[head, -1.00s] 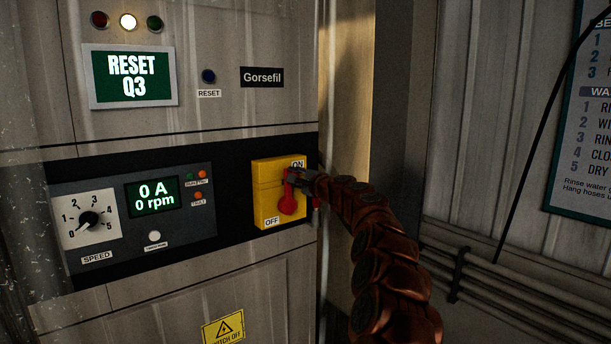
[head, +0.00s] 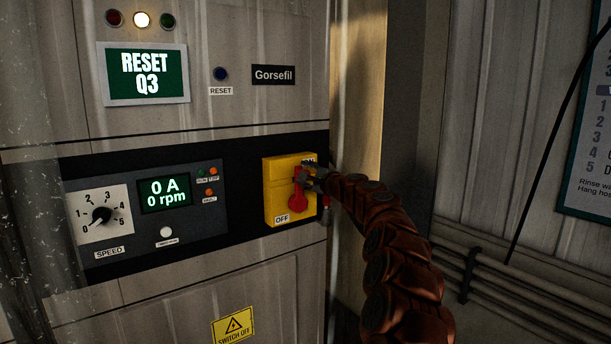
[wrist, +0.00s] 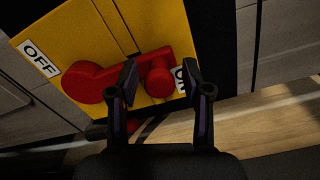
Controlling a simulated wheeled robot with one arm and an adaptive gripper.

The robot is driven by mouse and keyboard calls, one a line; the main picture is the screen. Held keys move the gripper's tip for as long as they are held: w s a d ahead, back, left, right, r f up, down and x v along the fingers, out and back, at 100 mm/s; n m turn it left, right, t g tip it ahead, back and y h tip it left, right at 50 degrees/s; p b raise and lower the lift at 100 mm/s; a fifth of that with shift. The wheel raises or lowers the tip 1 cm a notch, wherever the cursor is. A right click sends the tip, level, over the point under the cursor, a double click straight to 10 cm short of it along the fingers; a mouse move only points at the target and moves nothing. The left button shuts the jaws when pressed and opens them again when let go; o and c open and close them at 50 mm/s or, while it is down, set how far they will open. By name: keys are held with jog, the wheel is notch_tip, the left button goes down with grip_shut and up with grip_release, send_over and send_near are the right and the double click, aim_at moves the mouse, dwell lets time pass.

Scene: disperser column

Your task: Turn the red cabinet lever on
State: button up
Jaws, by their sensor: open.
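The red lever (head: 297,203) is on a yellow plate (head: 275,190) on the cabinet's dark control strip. Its round hub is low, and its arm points up towards the ON label, away from the OFF label. My gripper (head: 308,179) is at the lever's upper end, coming from the right. In the wrist view, my gripper (wrist: 161,84) is open, with the red lever's knob (wrist: 158,82) showing between its two fingertips. The left finger overlaps the lever's arm; I cannot tell whether it touches. The ON label (wrist: 181,80) is partly hidden by the right finger.
A speed dial (head: 101,215) and a display reading 0 A, 0 rpm (head: 164,193) are left of the lever. Pipes (head: 480,265) run along the right wall.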

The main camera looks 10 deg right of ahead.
jog(key=v, duration=1.1)
jog(key=shift+s, duration=0.4)
jog(key=shift+d, duration=0.15)
dwell(0.4)
